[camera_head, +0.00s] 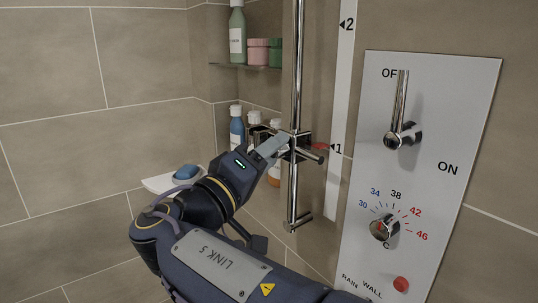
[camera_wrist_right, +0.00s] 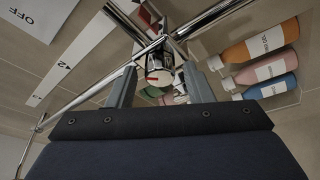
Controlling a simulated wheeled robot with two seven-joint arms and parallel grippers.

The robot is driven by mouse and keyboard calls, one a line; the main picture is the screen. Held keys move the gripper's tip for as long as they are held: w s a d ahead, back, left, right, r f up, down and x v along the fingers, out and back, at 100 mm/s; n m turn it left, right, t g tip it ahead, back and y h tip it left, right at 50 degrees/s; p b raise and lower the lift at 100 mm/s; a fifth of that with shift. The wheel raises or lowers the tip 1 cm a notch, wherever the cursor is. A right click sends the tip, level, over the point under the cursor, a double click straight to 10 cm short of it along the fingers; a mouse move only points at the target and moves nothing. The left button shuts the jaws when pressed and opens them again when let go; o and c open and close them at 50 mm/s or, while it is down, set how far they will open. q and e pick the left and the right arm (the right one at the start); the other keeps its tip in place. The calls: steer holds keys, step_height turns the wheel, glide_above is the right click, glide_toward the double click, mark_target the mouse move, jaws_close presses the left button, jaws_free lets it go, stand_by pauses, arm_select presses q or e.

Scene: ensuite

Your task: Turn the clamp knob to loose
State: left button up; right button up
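The slider clamp (camera_head: 302,140) sits on the vertical chrome rail (camera_head: 297,60), beside the "1" mark of the white scale strip (camera_head: 340,100). The round chrome clamp knob (camera_wrist_right: 159,70) shows in the right wrist view, with a red mark on its face. My right gripper (camera_head: 284,143) reaches the clamp from the left and hides the knob in the head view. In the wrist view its two fingers (camera_wrist_right: 162,72) are apart, one on each side of the knob. Contact with the knob cannot be made out. My left gripper is not in view.
A panel (camera_head: 440,110) with a lever and a temperature dial (camera_head: 384,227) is at the right. Bottles (camera_head: 237,125) stand close behind my gripper in the corner. A shelf (camera_head: 240,66) with jars is above. A soap dish (camera_head: 160,184) is at the left.

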steer(key=c, duration=0.8)
steer(key=shift+r+n+g+y+p, duration=0.15)
steer(key=shift+n+g+y+p, duration=0.5)
steer(key=shift+n+p, duration=2.85)
steer(key=shift+r+n+g+y+p, duration=0.3)
steer(key=shift+n+g+p, duration=0.5)
steer(key=shift+n+p, duration=2.65)
steer(key=shift+r+n+g+y+p, duration=0.1)
steer(key=shift+n+g+y+p, duration=1)
steer(key=shift+p, duration=4.35)
steer(key=shift+f+n+t+h, duration=0.1)
steer(key=shift+n+t+h, duration=0.15)
steer(key=shift+n+h, duration=0.35)
